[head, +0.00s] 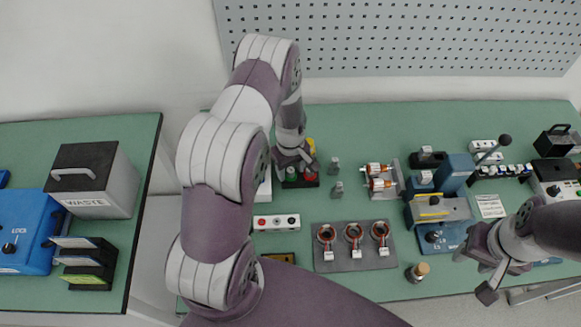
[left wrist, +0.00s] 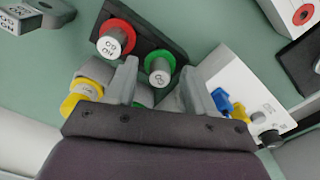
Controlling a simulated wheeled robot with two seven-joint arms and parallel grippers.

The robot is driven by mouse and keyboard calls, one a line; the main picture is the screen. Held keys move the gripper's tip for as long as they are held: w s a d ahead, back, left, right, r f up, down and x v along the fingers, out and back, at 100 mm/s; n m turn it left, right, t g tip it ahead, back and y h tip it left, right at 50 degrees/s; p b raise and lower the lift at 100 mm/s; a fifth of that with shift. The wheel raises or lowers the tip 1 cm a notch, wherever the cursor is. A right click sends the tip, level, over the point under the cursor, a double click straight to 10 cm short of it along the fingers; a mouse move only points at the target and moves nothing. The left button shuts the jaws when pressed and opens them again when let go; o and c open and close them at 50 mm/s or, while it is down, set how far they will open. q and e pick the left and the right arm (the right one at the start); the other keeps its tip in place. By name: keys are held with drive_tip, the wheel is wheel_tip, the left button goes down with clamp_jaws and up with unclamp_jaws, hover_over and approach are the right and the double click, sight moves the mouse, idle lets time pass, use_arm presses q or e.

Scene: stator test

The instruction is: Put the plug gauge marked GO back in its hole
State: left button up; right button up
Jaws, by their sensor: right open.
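The dark gauge rack (left wrist: 140,20) shows in the left wrist view. A grey plug gauge, its top apparently lettered GO (left wrist: 159,79), stands at a green ring; whether it is seated is unclear. A second gauge (left wrist: 108,46) stands at a red ring beside it. My left gripper (left wrist: 160,72) is over the rack, one finger to each side of the green-ringed gauge. A grey and green piece (left wrist: 145,94) lies close to the left finger; whether it is held is unclear. In the head view the left gripper (head: 292,160) hides part of the rack. My right gripper (head: 480,275) is open, far right.
Yellow parts (left wrist: 85,90) and a white box (left wrist: 235,80) with coloured knobs flank the fingers. Two grey pieces (head: 336,187) stand right of the rack. A grey plate (head: 325,262) with several copper rings lies in front. Bench between them is clear.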

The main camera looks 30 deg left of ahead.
use_arm(q)
drive_tip(key=shift+w+r, duration=0.1)
drive_tip(key=shift+r, duration=0.3)
wheel_tip(320, 180, up, 12)
drive_tip(key=b, duration=0.2)
